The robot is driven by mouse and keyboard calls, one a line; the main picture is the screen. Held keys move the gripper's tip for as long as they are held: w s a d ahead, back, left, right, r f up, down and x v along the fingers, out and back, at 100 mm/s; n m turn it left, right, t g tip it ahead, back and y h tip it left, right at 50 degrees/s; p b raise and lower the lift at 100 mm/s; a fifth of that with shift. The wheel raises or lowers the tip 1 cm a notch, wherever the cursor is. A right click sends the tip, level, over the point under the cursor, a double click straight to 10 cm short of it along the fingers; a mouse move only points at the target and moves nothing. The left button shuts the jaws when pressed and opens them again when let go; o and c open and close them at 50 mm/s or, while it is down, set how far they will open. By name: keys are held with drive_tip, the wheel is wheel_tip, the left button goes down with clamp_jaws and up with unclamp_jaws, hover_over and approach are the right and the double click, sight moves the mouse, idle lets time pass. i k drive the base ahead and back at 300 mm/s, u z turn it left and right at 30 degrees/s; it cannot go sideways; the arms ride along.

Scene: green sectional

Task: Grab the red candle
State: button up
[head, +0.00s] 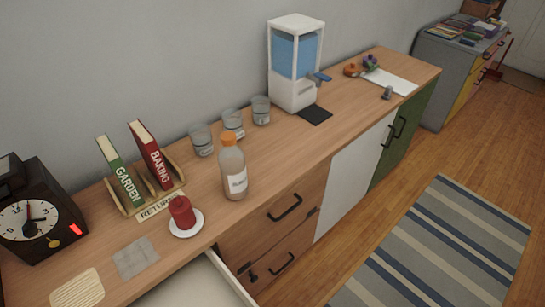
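The red candle (182,212) stands upright on a small white saucer (187,231) on the wooden sideboard top (275,160). It is near the front edge, in front of the book rack, above an open drawer. My gripper is not in view.
An orange-capped bottle (233,170) stands right of the candle. A wooden rack holds a green book (122,175) and a red book (152,157) behind it. A dark clock (38,215) is left. Glasses (202,140) and a water dispenser (296,62) stand farther back. An open drawer (205,283) juts out below.

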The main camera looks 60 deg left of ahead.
sight(185, 218)
drive_tip(key=i, duration=0.75)
drive_tip(key=u, duration=3.6)
drive_tip(key=i, duration=0.5)
drive_tip(key=u, duration=0.05)
